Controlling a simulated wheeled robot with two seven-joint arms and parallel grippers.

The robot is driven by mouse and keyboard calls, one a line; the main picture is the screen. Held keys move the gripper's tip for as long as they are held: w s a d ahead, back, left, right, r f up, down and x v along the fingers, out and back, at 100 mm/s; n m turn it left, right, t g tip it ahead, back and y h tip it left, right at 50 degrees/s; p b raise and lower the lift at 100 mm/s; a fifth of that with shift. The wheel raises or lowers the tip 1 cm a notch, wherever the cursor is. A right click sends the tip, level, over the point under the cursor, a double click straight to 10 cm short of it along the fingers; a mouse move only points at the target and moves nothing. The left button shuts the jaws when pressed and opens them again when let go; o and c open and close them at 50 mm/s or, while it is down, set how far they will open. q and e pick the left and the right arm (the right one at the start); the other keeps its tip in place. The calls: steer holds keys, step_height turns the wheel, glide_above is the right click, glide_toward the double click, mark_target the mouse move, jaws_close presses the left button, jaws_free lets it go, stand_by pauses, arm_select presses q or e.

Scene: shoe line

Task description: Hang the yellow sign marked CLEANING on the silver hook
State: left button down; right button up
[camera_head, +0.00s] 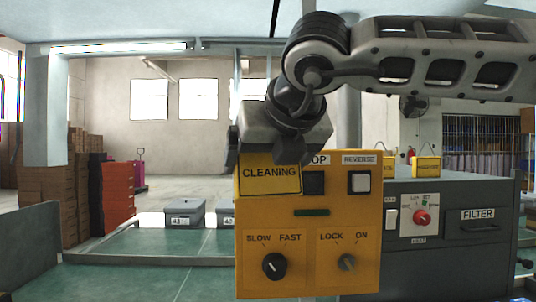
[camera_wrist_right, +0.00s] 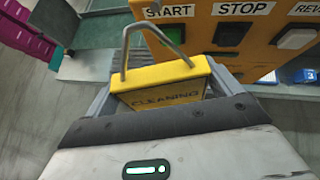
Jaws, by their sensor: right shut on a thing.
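The yellow sign marked CLEANING (camera_head: 270,181) is in my right gripper (camera_head: 283,145), in front of the upper left of the yellow control box (camera_head: 310,250). In the right wrist view the sign (camera_wrist_right: 162,88) sits between the two fingers of the shut gripper (camera_wrist_right: 165,100). A grey wire loop (camera_wrist_right: 127,45) rises from the sign's top edge, its upper end close to the box face in that picture. I cannot make out the silver hook in either view. My left gripper is not in view.
The box has buttons and two knobs (camera_head: 275,266). A grey cabinet (camera_head: 450,245) marked FILTER stands to the right, with another yellow sign (camera_head: 427,168) on top. Grey lidded bins (camera_head: 185,212) stand on the green surface at left. Open floor lies beyond.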

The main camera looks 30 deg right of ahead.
steer(key=shift+w+d, duration=0.35)
steer(key=shift+w, duration=0.1)
steer(key=shift+w+d+p, duration=0.35)
steer(key=shift+w+p, duration=0.3)
steer(key=shift+w+d+p, duration=0.4)
steer(key=shift+w+p, duration=0.05)
steer(key=shift+w, duration=0.2)
arm_select(q)
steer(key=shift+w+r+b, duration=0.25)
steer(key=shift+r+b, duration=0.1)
steer(key=shift+b, duration=0.55)
arm_select(e)
steer(key=x, duration=0.2)
steer(key=shift+w+d+f, duration=0.1)
steer(key=shift+d+f, duration=0.15)
steer(key=shift+d, duration=0.05)
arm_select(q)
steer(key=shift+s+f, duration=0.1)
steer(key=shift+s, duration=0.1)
arm_select(e)
steer(key=o, duration=0.7)
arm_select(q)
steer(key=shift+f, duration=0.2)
